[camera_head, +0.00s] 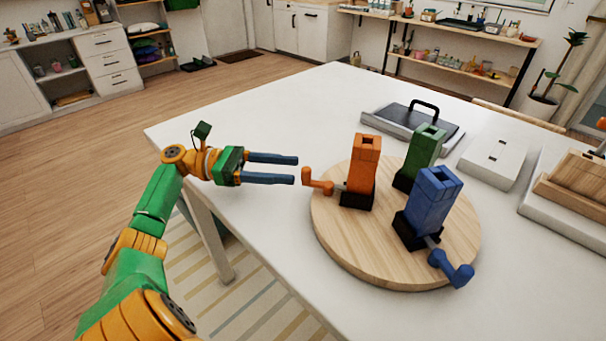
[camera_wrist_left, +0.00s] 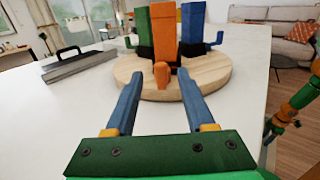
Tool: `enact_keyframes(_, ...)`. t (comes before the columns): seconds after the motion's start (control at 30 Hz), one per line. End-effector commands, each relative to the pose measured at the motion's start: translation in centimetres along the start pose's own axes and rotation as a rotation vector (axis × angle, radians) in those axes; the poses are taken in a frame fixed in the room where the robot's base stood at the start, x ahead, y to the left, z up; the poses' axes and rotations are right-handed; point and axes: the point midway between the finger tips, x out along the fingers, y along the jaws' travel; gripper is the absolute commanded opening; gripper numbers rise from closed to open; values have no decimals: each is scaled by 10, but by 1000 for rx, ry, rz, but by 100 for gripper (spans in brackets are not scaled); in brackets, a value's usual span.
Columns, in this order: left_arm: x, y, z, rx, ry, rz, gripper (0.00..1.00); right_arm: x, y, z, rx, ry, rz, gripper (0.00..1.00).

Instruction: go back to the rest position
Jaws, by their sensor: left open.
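My left gripper (camera_head: 280,169) is open and empty over the white table's left part. Its two blue fingers point right, toward the orange crank handle, with a gap between. In the left wrist view its fingers (camera_wrist_left: 158,105) are spread apart, with the round wooden board (camera_wrist_left: 215,80) beyond them. On that board stand an orange block tower (camera_head: 365,165), a green one (camera_head: 420,155) and a blue one (camera_head: 432,200), each on a black base. Cranks show on the orange and blue ones. Part of my right arm (camera_wrist_left: 298,100) shows at the right edge of the wrist view; its jaws are too small to read.
The white table (camera_head: 270,115) has free room left of and behind the board. A grey case with a black handle (camera_head: 412,123), a white box (camera_head: 493,162) and a wooden tray (camera_head: 575,185) lie at the right. Shelves and cabinets line the far wall.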

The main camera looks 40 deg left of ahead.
Motion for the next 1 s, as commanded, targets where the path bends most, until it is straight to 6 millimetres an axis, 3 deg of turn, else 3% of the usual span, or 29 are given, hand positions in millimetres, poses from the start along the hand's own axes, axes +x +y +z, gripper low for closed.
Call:
enact_keyframes(0.17,-21,0,-2,0,0,0,54,9,0,1,0,0,0,54)
enact_keyframes(0.57,-22,0,0,0,-1,-1,54,8,0,1,0,0,0,54)
enact_keyframes(0.67,-22,0,14,0,-1,-1,54,-6,0,-1,0,0,0,54)
enact_keyframes(0.83,-22,0,57,0,-1,-1,54,-49,0,-5,0,0,-1,54)
enact_keyframes(1.0,-22,-1,80,0,-1,-1,54,-71,1,-7,0,0,-1,54)
